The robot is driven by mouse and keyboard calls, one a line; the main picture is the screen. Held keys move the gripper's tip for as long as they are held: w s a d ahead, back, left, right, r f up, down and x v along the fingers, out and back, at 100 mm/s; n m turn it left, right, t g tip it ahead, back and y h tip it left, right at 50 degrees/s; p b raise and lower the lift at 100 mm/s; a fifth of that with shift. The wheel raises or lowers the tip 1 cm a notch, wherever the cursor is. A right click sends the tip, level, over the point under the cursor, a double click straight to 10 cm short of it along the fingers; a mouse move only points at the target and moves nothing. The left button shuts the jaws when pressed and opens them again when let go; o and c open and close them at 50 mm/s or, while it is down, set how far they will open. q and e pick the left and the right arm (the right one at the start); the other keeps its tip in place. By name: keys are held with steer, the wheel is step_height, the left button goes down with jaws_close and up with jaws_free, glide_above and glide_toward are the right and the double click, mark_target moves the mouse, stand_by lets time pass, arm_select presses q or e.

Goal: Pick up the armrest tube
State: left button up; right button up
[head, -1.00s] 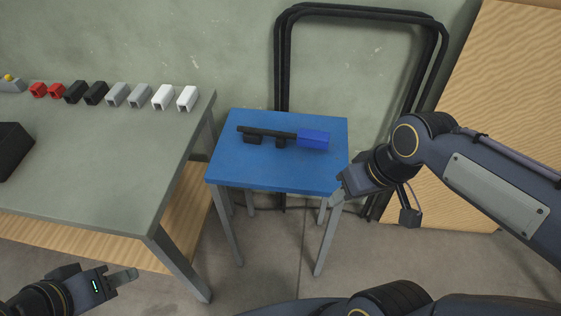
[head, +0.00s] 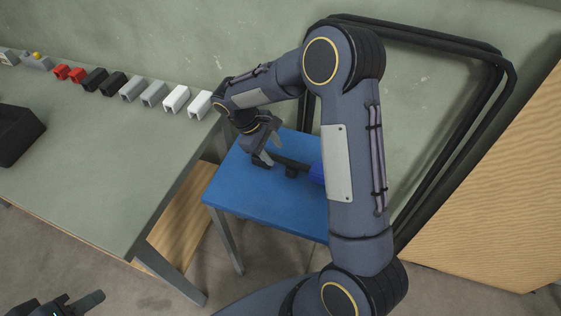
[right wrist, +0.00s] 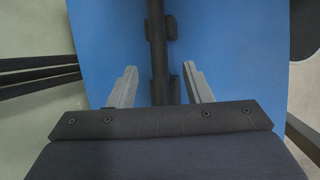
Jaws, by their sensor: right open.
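My right gripper (head: 270,150) is open above the left part of the bar. In the right wrist view the dark bar (right wrist: 157,60) runs between the two open fingers of my right gripper (right wrist: 158,85), with a gap on both sides. My left gripper (head: 85,302) is at the bottom left, away from the tube; its finger opening is unclear.
The blue table (head: 235,187) stands beside a green-grey workbench (head: 110,180) with red, black, grey and white blocks along its back edge. A black bin (head: 18,135) sits on the bench. Black bent tubes (head: 480,50) and a wooden panel (head: 490,210) lean by the wall.

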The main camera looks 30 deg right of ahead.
mark_target(279, 157)
steer(key=x, duration=0.5)
steer(key=shift+s+d+p, duration=0.1)
steer(key=shift+p, duration=0.25)
steer(key=shift+r, duration=0.1)
jaws_close()
